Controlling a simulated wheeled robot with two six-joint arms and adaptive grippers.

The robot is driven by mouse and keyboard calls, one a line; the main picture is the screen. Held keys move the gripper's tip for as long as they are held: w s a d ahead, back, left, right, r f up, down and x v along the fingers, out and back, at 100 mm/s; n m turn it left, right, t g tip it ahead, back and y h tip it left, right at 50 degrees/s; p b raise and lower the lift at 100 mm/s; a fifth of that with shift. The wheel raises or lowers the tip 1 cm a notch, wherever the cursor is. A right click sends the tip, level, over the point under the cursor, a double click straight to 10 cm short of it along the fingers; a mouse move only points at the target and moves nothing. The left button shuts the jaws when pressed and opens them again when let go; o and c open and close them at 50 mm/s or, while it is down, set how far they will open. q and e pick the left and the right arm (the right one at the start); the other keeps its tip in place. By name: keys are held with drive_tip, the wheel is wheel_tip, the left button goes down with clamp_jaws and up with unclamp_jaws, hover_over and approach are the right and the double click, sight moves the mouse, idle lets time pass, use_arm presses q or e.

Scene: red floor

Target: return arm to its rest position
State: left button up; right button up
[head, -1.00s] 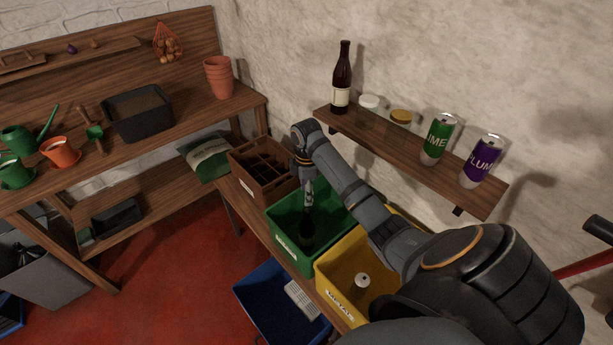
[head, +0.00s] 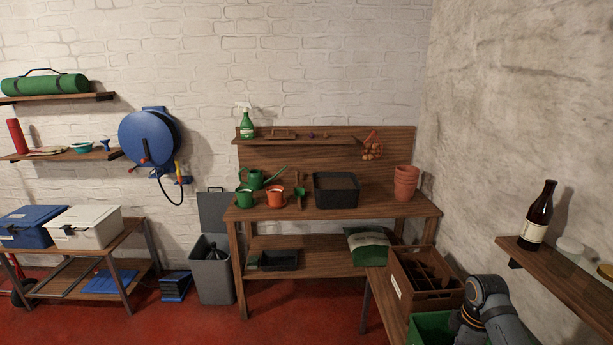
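My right arm (head: 488,305) shows at the bottom right, its wrist bent down over the green bin (head: 428,328). The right gripper's fingers are hidden or cut off by the bottom edge, so I cannot see whether they hold anything. My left arm and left gripper are not in view.
A wooden crate with compartments (head: 427,290) stands just behind my wrist. A wall shelf (head: 560,272) with a dark bottle (head: 538,217) and jars is at the right. A potting bench (head: 330,212) stands at the back. Red floor (head: 330,325) is open at the middle front.

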drive_tip(key=s+a+f+m+t, duration=0.1)
drive_tip(key=s+a+f+m, duration=0.3)
drive_tip(key=s+a+f, duration=0.25)
drive_tip(key=s+a+r+m+t, duration=0.1)
drive_tip(key=s+a+r+m, duration=0.1)
drive_tip(key=s+a+m, duration=0.35)
drive_tip(key=s+a+r+m+t, duration=0.2)
drive_tip(key=s, duration=0.6)
wheel_tip(320, 180, down, 24)
drive_tip(key=s+d+r+g+h, duration=0.1)
drive_tip(key=d+g, duration=0.1)
drive_tip(key=d, duration=0.1)
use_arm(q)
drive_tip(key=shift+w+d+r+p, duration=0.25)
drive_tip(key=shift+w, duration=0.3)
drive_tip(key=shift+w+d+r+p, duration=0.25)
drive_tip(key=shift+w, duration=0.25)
use_arm(e)
drive_tip(key=s+d+f, duration=0.1)
drive_tip(key=s+f, duration=1.7)
drive_tip(key=s, duration=0.2)
drive_tip(key=shift+f+m+g, duration=0.25)
drive_tip(key=shift+m+g, duration=0.1)
drive_tip(key=shift+g, duration=0.05)
